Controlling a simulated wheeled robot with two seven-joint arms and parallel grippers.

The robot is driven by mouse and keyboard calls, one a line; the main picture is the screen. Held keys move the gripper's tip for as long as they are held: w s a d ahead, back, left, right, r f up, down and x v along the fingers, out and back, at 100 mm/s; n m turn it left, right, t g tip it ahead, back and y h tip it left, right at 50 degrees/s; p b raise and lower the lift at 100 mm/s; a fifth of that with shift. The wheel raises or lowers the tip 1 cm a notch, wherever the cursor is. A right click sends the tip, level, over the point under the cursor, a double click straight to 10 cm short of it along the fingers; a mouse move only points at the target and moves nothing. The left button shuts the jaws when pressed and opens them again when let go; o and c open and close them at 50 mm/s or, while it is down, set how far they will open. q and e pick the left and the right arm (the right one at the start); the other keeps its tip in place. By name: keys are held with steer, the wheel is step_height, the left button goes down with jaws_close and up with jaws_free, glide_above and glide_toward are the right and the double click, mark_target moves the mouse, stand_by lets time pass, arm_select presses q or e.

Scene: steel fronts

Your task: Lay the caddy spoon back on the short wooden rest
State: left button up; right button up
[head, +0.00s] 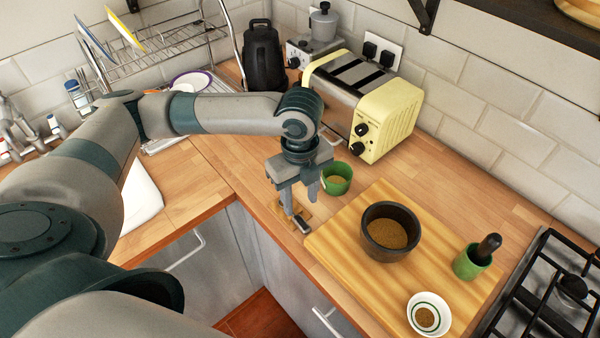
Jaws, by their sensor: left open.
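My left gripper (300,206) points down over the counter between the green bowl and the front edge. Its fingers are apart. Just below the fingertips is a small dark item (303,225), which looks like part of the caddy spoon; its full shape is hidden by the fingers. A short, flat wooden piece (277,209), likely the rest, lies under and beside the fingers. I cannot tell whether the dark item lies on it or beside it. My right gripper is not in view.
A cutting board (340,236) to the right bears a dark bowl (391,231) of brown grains, a white bowl (428,314) and a green cup (467,266). A green bowl (337,178) stands close behind the gripper. A yellow toaster (388,120) stands behind; the hob (560,295) is right.

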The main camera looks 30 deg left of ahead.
arm_select(q)
step_height(320, 180, up, 10)
steer(key=b, duration=0.1)
steer(key=shift+f, duration=0.25)
steer(key=shift+s, duration=0.15)
stand_by(0.5)
